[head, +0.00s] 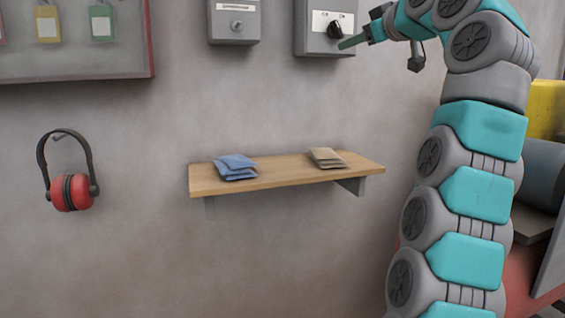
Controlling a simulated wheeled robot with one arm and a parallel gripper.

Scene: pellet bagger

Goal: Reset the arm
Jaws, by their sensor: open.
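My arm rises along the right side of the head view and bends over to the left at the top. My gripper (352,41) is at the upper right, in front of the grey switch box with the dark knob (334,28). A green fingertip reaches over the lower right part of that box, close to the knob. I cannot tell whether it touches the box or the knob. The gripper is open and no object shows in it.
Red ear muffs (71,192) hang at left. A second grey box (234,27) and a padlock board (75,62) are higher up. Machinery stands behind my arm at right.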

